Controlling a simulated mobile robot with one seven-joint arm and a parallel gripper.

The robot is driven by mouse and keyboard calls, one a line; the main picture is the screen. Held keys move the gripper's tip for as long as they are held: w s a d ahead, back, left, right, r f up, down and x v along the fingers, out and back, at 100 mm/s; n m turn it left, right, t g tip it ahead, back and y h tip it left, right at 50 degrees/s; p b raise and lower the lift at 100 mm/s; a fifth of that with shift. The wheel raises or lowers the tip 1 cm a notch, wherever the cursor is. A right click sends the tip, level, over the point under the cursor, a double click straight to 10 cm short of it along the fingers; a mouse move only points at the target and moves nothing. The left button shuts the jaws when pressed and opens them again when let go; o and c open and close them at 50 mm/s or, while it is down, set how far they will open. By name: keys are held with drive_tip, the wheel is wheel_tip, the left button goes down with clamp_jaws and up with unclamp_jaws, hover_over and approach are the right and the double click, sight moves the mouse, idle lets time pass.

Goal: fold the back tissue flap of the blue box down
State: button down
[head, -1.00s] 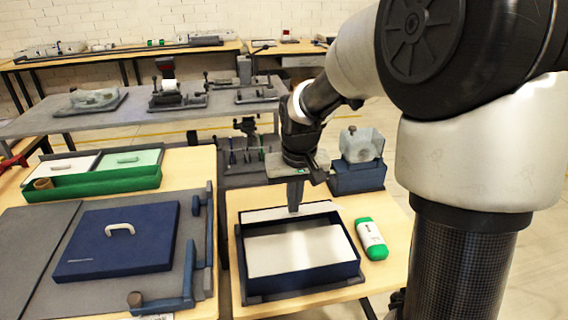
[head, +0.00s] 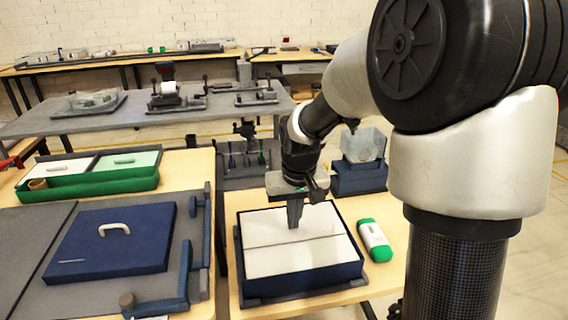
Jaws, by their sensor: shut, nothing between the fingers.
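The blue box (head: 308,282) stands open at the top on the small wooden table, in a dark tray. White tissue fills its top. The back tissue flap (head: 285,222) lies flat over the back half of the box, its edge meeting the front tissue (head: 292,258) along a line across the middle. My gripper (head: 294,224) is shut and empty, pointing down with its tips at the back flap. I cannot tell whether the tips touch the tissue. The box's inside is hidden under the tissue.
A green and white device (head: 375,240) lies right of the box. The blue lid (head: 110,242) with a white handle lies on the left table, beside blue guide bars (head: 187,270). A dark blue stand (head: 358,178) is behind the box at right.

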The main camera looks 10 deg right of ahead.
wheel_tip(320, 180, up, 8)
drive_tip(key=p, duration=0.6)
